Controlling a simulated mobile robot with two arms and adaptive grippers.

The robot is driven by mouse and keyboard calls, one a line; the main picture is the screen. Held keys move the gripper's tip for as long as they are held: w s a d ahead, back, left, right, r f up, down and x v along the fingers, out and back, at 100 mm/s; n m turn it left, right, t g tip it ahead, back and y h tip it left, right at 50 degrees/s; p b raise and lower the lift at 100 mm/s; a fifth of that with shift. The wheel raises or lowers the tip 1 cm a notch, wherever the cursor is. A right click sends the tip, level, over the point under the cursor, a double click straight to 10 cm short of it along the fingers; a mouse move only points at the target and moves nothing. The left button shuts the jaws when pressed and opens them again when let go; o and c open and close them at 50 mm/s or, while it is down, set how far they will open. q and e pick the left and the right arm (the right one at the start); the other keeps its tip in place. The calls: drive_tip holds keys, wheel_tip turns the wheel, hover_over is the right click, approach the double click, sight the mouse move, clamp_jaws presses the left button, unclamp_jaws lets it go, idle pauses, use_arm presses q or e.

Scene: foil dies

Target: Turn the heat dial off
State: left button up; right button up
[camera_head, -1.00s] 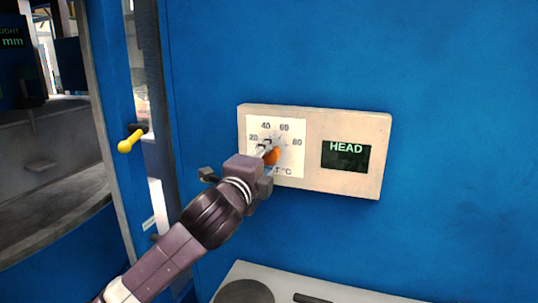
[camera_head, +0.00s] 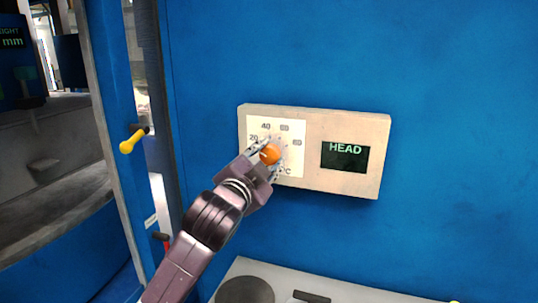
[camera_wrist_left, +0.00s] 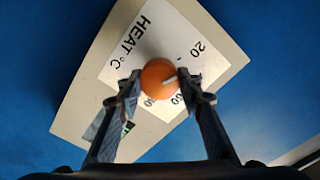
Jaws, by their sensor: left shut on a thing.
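The heat dial is an orange round knob (camera_head: 270,154) on a white scale plate (camera_head: 291,170) marked in °C. The plate is on the left half of a beige panel box (camera_head: 311,171) on the blue wall. My left gripper (camera_head: 271,156) is at the dial with a finger on either side, shut on the knob. The lettering "HEAT °C" and a 20 show there. My right gripper is not in view.
A dark display (camera_head: 345,156) reading "HEAD" is on the right half of the box. A yellow handle (camera_head: 132,141) sticks out at the left, with a red-handled part (camera_head: 165,242) lower down. A pale surface with a dark disc (camera_head: 245,290) lies below.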

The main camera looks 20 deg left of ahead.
use_arm(q)
drive_tip(key=shift+f+n, duration=0.15)
drive_tip(key=shift+n, duration=0.25)
drive_tip(key=o, duration=1.2)
drive_tip(key=shift+c, duration=0.2)
drive_tip(key=shift+s, duration=0.1)
drive_tip(key=s, duration=0.7)
drive_tip(key=shift+s+a, duration=0.15)
